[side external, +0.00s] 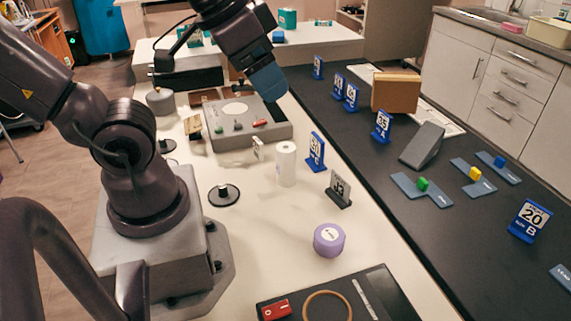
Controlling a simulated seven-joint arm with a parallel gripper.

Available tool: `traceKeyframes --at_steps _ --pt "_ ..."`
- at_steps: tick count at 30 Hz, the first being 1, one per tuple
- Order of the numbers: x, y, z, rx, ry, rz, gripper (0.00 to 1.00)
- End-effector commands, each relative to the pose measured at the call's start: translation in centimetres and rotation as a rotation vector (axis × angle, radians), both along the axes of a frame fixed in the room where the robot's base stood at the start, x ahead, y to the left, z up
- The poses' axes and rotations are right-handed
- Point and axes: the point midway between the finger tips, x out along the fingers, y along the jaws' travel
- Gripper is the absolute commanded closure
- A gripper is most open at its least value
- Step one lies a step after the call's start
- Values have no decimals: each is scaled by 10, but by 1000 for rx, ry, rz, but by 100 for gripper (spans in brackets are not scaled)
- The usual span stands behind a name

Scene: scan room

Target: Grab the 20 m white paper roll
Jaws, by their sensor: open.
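The white paper roll (286,168) stands upright on the cream tabletop, near the middle of the side view. A small blue number sign (316,152) stands just right of it; I cannot read its number surely. My gripper (269,92) is above and behind the roll in the picture, over the right part of a grey device. Its blue end points down and to the right. It is open and clear of the roll; the gap between its fingers is hard to make out from here.
The grey device (222,138) lies behind the roll. A dark J3 sign (339,189), a purple roll (328,240) and a black round stand (224,195) are nearby. Blue signs, a brown box (396,93) and a grey wedge (422,146) stand on the black counter.

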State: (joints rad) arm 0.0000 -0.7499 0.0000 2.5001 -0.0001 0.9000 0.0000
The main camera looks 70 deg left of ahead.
Motion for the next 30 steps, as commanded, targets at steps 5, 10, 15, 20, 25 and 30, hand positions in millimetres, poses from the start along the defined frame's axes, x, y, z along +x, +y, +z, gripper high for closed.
traceKeyframes --at_steps 5,10,15,20,25,30 --pt "0 0 0 0 0 0 20" --pt "0 -4 -1 1 7 -20 20" --pt "8 -11 -33 -62 166 -59 20" --pt "26 -7 -82 -177 350 38 20" --pt "43 17 -137 -204 451 286 20" --pt "57 70 -174 -115 397 607 20"
